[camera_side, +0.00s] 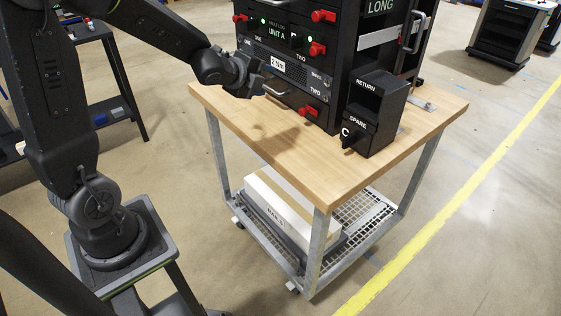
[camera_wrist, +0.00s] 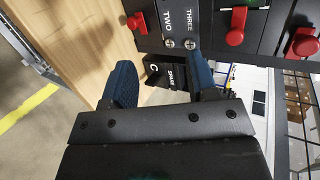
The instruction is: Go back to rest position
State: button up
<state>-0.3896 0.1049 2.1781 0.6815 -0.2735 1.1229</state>
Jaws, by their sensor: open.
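My gripper (camera_side: 258,84) is in front of the black rack (camera_side: 338,88) at its left side in the side view, above the wooden table top. In the wrist view my gripper (camera_wrist: 162,84) has its two dark blue fingers spread apart. Nothing is held between them. Beyond the fingers, the black SPARE bin (camera_wrist: 172,76) shows in the gap, apart from the gripper. In the side view the rack carries red handles and units with labels such as UNIT A, TWO and 2 Nm. Whether a fingertip touches the rack cannot be told.
The wheeled table (camera_side: 285,165) has bare wood in front of the rack. The RETURN and SPARE bin (camera_side: 376,112) stands right of it. A box marked RAILS (camera_side: 285,212) lies on the lower shelf. A dark bench (camera_side: 100,75) stands behind my arm. Open floor lies left of the table.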

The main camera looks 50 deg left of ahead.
jog(key=s+d+r+n+g, duration=0.1)
jog(key=s+d+n+g, duration=0.1)
jog(key=s+d+n, duration=0.3)
jog(key=s+d+r+n+g+h, duration=0.1)
jog(key=s+d+n, duration=0.4)
jog(key=s, duration=0.6)
jog(key=s+d+r+n+g+h, duration=0.1)
jog(key=s+d+r+n+g, duration=0.2)
jog(key=s+d+n, duration=0.2)
jog(key=s+n, duration=0.2)
jog(key=s, duration=0.1)
jog(key=shift+d+g, duration=0.3)
jog(key=shift+d, duration=0.1)
jog(key=shift+c, duration=0.2)
